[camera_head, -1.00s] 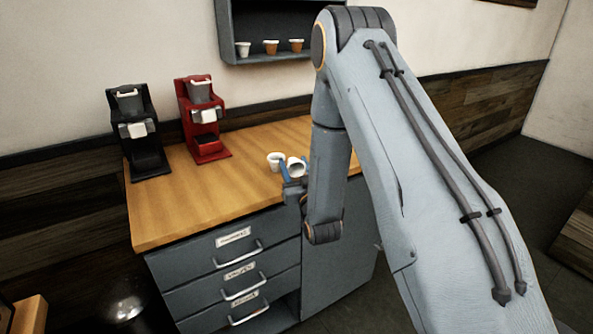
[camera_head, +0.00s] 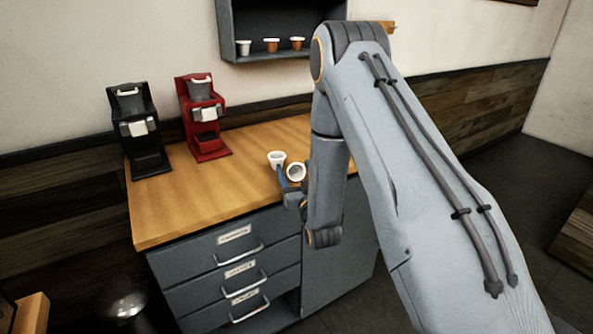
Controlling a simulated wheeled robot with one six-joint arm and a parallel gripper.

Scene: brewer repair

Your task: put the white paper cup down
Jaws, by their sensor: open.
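Two white cups are at the right part of the wooden counter (camera_head: 185,205). One white cup (camera_head: 276,158) stands upright. The other white cup (camera_head: 296,172), just right of and nearer than it, has its round mouth turned towards the camera and looks tilted or lying. I cannot tell which of the two is the paper cup. My gripper (camera_head: 287,184) is open, low by the counter's front edge. Its blue finger shows just left of and below the tilted cup. The other finger and any contact with the cup are hidden or too small to tell.
A black brewer (camera_head: 138,130) and a red brewer (camera_head: 204,118) stand at the back left of the counter. A wall shelf (camera_head: 285,55) above holds small cups. Labelled drawers (camera_head: 238,262) are below. The counter's left and middle front is clear. My arm hides its right end.

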